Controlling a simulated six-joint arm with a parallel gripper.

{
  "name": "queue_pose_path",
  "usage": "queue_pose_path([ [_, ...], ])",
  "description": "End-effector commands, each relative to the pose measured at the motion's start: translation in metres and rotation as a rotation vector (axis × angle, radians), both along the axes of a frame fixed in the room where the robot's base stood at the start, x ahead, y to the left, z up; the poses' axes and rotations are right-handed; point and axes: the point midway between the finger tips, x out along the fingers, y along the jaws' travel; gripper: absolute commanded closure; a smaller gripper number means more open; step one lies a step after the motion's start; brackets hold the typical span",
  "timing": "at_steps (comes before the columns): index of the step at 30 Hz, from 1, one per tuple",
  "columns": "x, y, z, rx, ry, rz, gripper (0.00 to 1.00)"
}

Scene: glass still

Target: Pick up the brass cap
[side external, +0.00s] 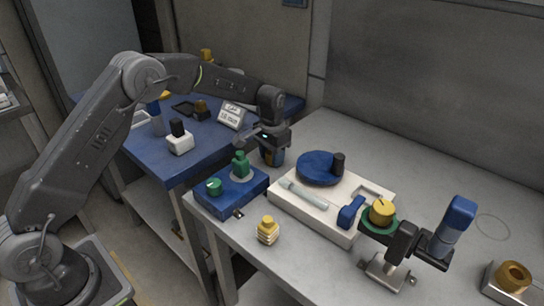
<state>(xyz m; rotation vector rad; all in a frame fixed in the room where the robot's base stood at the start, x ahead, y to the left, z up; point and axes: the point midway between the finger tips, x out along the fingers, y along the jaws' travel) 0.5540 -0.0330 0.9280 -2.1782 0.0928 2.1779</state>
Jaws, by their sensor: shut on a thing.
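My gripper (268,140) points down behind the blue block, at the table's back left edge. It is shut on a small dark blue and brownish thing (273,157), mostly hidden by the jaws; I cannot tell whether this includes a brass cap. Several brass-coloured pieces are apart from my gripper. One ribbed brass piece (267,231) stands on the grey table in front. A round brass piece (382,211) sits on a green ring at the clamp stand. A brass ring-like piece (513,275) sits on a metal block at the far right.
A blue block (229,198) with green pieces stands just in front of my gripper. A white tray (318,220) holds a blue disc (318,167) and a pale rod. A clamp stand (390,266) holds a blue cylinder (454,225). The blue side table (200,153) carries several items. The grey table's back right is clear.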

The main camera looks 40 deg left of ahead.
Motion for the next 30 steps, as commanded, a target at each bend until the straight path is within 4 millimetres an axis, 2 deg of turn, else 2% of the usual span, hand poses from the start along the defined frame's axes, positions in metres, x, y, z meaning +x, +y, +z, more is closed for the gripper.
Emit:
queue_pose_path([
  [4, 0.0, 0.0, 0.0, 0.0, 0.0, 0.0, 1.0],
  [14, 0.0, 0.0, 0.003, 0.0, -0.001, 0.0, 1.0],
  [30, 0.0, 0.0, 0.018, 0.0, -0.001, 0.0, 1.0],
])
